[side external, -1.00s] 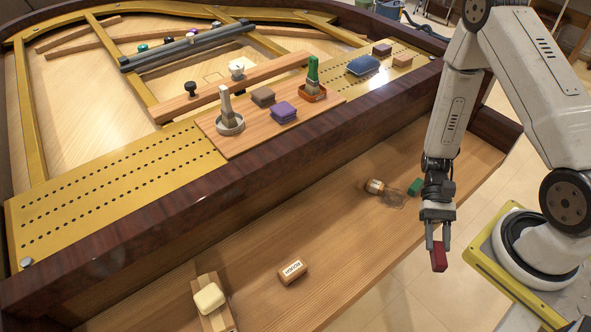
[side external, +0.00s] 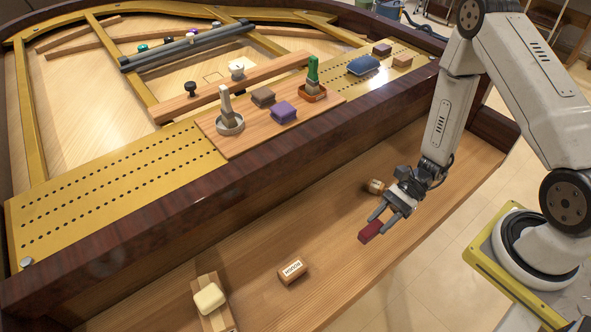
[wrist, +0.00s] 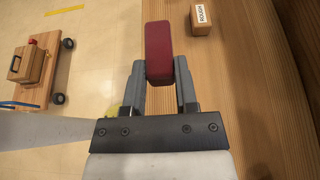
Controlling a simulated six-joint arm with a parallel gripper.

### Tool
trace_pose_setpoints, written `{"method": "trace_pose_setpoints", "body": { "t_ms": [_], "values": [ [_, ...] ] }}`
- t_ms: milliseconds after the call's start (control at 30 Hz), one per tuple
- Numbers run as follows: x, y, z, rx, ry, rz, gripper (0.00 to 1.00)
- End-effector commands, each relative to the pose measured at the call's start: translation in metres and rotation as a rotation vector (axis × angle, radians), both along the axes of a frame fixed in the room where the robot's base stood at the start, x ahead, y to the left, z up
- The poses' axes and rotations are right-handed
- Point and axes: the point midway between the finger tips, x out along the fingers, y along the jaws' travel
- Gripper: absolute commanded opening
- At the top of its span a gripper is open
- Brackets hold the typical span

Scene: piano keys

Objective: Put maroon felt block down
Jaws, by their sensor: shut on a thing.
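A wooden block labelled ROUGH (side external: 293,272) lies on the shelf (side external: 250,270) left of my gripper. A cream block on a wooden holder (side external: 209,299) is further left. The raised dark rim (side external: 200,205) bounds the shelf.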

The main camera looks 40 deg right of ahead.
Motion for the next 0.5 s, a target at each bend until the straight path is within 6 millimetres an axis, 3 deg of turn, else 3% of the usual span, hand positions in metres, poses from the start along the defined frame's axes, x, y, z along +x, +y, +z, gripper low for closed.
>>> {"method": "trace_pose_setpoints", "body": {
  "t_ms": [300,500],
  "values": [
    [0.005,0.0,-0.002,0.0,-0.001,-0.012,0.0],
    [0.023,0.003,-0.01,0.0,-0.002,-0.008,0.0]
  ]
}}
